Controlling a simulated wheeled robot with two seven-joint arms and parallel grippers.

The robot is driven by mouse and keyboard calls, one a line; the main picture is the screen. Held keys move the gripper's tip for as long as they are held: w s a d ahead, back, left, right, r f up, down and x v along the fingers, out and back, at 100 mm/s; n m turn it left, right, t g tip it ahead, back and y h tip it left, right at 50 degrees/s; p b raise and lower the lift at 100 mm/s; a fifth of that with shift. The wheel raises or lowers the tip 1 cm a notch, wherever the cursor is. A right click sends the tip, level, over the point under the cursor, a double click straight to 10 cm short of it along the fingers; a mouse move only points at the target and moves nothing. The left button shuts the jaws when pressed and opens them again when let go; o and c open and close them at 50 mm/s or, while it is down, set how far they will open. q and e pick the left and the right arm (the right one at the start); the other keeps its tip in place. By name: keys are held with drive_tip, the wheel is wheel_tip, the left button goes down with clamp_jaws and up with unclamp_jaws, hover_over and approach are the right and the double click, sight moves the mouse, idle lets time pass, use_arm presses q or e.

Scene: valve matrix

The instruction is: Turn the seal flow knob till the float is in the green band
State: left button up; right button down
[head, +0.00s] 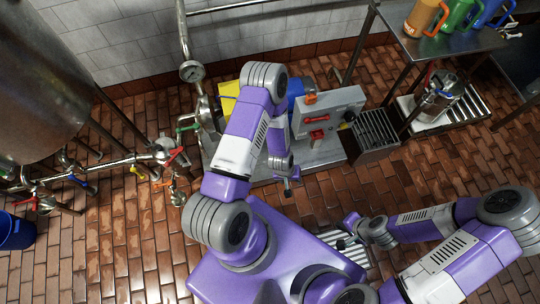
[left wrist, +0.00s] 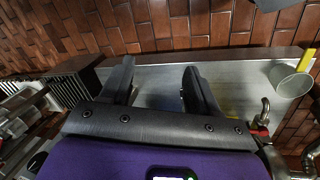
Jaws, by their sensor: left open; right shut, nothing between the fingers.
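I cannot make out which part is the seal flow knob, and no float or green band is readable in either view. A grey panel box (head: 330,112) on the metal bench has red handles on its front and a small dark knob at its right edge. My left gripper (head: 290,184) is in front of the bench, below the panel box, and touches nothing visible. In the left wrist view its two dark fingers (left wrist: 156,78) are apart with only the metal bench top behind them. My right gripper (head: 346,232) is low, in front of my base, shut and empty.
Pipes with coloured valve handles (head: 165,155) run along the left, below a steel tank (head: 40,80). Coloured jugs (head: 425,17) stand on a shelf at upper right. A grey cup (left wrist: 290,82) shows in the left wrist view.

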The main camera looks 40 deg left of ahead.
use_arm(q)
drive_tip(key=w+a+f+n+t+y+b, duration=0.1)
drive_tip(key=w+a+f, duration=0.3)
drive_tip(key=f, duration=0.3)
drive_tip(key=w+a+f+n+y+b, duration=0.1)
drive_tip(key=w+a+f+n+y, duration=0.1)
drive_tip(key=w+a+f, duration=0.2)
drive_tip(key=w+a+f+n+t+y+b, duration=0.1)
drive_tip(key=w+a+f, duration=0.3)
drive_tip(key=f, duration=0.6)
drive_tip(key=shift+w+a+f+t+y+b, duration=0.15)
drive_tip(key=shift+a+f+y+b, duration=0.1)
drive_tip(key=shift+a, duration=0.4)
drive_tip(key=shift+w+a+f+t+y+b, duration=0.15)
drive_tip(key=shift+a+b, duration=0.1)
drive_tip(key=shift+a, duration=0.4)
drive_tip(key=c, duration=1)
drive_tip(key=shift+s+f+g+y, duration=0.1)
drive_tip(key=shift+s+g+y, duration=0.05)
drive_tip(key=shift+g+y, duration=0.6)
drive_tip(key=shift+c, duration=0.2)
drive_tip(key=shift+g, duration=0.25)
